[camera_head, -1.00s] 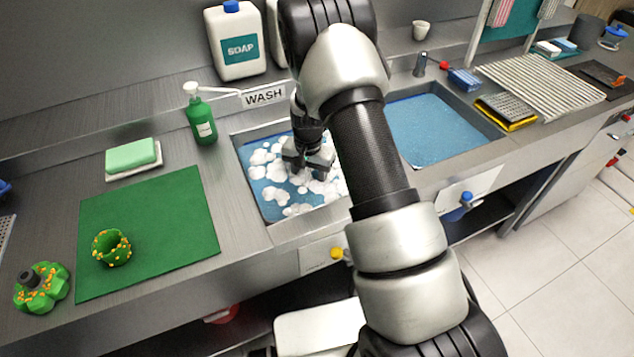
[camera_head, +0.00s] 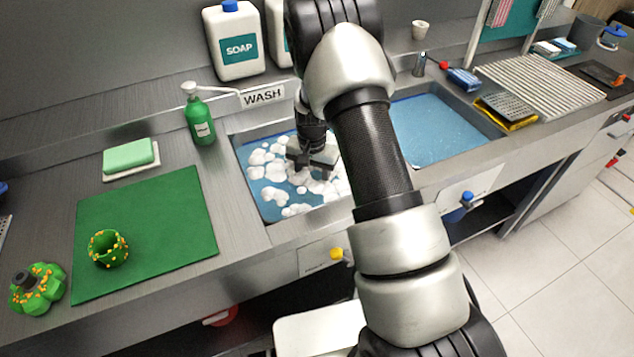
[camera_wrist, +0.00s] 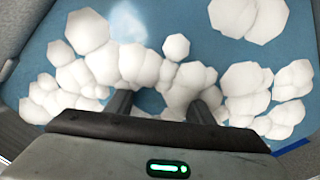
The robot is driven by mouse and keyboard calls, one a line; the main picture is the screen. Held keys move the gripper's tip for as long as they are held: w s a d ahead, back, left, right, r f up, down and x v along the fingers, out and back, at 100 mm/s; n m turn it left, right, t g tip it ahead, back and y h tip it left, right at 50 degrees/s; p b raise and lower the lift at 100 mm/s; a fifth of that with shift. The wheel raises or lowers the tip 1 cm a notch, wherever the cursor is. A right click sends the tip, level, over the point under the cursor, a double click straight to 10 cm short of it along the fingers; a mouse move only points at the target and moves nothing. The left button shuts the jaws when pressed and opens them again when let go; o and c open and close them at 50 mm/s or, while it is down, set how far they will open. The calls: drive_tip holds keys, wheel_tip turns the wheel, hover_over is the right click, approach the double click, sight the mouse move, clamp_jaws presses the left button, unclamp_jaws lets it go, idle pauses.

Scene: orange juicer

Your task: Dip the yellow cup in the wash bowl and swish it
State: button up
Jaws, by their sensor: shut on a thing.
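The wash bowl is a sunken basin (camera_head: 262,203) under the WASH sign, with blue water and clumps of white foam. My gripper (camera_head: 314,170) is low in it, its fingers down among the foam. In the wrist view the two fingers of my gripper (camera_wrist: 162,105) stand apart, with foam around and between them and their tips hidden. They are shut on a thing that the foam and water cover. No yellow cup shows plainly in either view; its colour and tilt cannot be made out.
A second basin (camera_head: 440,132) with clear blue water lies to the right. A green soap pump bottle (camera_head: 200,122) stands left of the wash bowl. A green patterned cup (camera_head: 107,248) stands on a green mat (camera_head: 150,215). A white soap jug (camera_head: 236,45) stands behind.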

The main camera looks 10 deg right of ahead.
drive_tip(key=shift+s+a, duration=0.2)
drive_tip(key=shift+a, duration=0.9)
drive_tip(key=shift+w+d, duration=0.2)
drive_tip(key=shift+d, duration=0.85)
drive_tip(key=shift+r, duration=0.1)
wheel_tip(320, 180, up, 16)
drive_tip(key=p, duration=0.8)
drive_tip(key=shift+p, duration=0.4)
